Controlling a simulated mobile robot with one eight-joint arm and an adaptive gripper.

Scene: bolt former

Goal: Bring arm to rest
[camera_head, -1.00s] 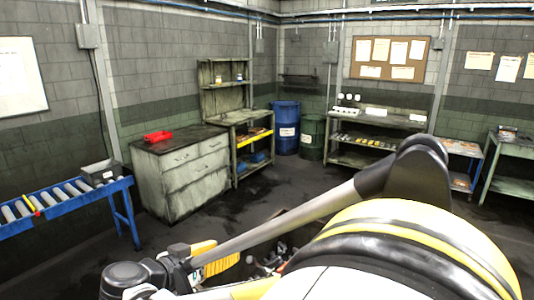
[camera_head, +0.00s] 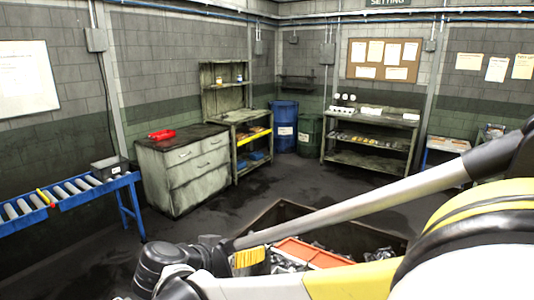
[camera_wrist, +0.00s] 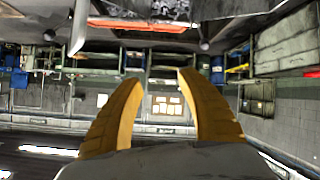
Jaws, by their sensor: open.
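My gripper (camera_wrist: 159,76) shows in the wrist view as two curved yellow fingers. They stand apart with nothing between them. The wrist view looks across the room upside down, with the floor toward the top and the wall below. In the head view my arm crosses the lower right, its thin grey link slanting down to a dark joint at the lower middle. A yellow ribbed piece by that joint may be part of a finger; I cannot tell.
A dark open bin (camera_head: 281,211) with orange dividers and metal parts sits below my arm. A blue roller conveyor (camera_head: 128,184) and a drawer cabinet (camera_head: 186,180) stand left. Blue (camera_head: 285,112) and green drums (camera_head: 310,122) and a shelf bench (camera_head: 368,160) line the back. Floor between is clear.

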